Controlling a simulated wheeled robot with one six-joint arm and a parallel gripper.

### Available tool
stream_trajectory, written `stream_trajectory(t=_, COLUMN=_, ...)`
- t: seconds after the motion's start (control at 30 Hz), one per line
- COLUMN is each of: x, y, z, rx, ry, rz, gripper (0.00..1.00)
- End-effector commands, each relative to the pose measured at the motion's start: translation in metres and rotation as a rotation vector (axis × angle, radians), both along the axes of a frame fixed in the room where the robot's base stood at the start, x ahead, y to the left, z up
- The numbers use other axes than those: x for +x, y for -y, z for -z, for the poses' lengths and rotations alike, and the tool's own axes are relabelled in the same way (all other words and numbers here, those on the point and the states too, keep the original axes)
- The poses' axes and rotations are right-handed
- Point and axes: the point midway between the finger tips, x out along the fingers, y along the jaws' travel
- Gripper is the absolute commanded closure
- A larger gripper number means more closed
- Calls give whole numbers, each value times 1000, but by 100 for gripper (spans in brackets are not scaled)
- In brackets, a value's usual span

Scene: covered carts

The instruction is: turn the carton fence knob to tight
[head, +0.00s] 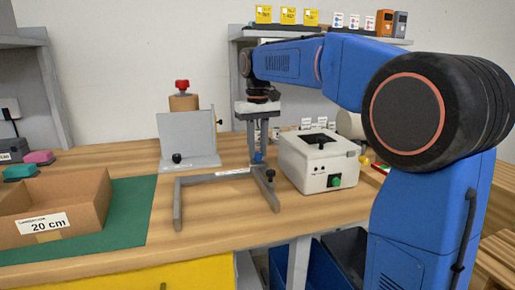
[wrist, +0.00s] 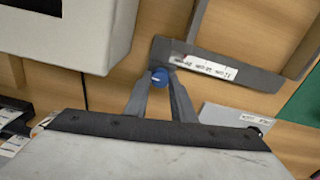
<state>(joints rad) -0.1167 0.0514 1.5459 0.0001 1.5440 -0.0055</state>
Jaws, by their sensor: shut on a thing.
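The grey carton fence (head: 178,200) is a low U-shaped frame on the wooden bench, with a white printed label on its back bar; it also shows in the wrist view (wrist: 262,80). A blue knob (head: 258,157) sits at the back bar's right part, and in the wrist view the knob (wrist: 159,77) is between my fingertips. My gripper (head: 257,152) points down and is shut on this knob; it also shows in the wrist view (wrist: 159,84). The knob's marking and its turn position cannot be read.
A white box-shaped device (head: 312,172) with a green button stands close right of my gripper. A grey angled plate (head: 187,138) stands behind left. An open carton (head: 85,205) marked 20 cm lies on a green mat (head: 125,220).

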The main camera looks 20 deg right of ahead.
Motion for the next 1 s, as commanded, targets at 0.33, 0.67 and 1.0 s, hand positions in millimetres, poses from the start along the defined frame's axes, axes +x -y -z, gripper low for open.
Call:
stream_trajectory(t=0.33, x=0, y=0, z=1, rx=0, ry=-1, rz=328, gripper=100)
stream_trajectory(t=0.67, x=0, y=1, z=1, rx=0, ry=-1, rz=636, gripper=100)
stream_trajectory(t=1.0, x=0, y=1, z=1, rx=-1, ry=-1, rz=883, gripper=100)
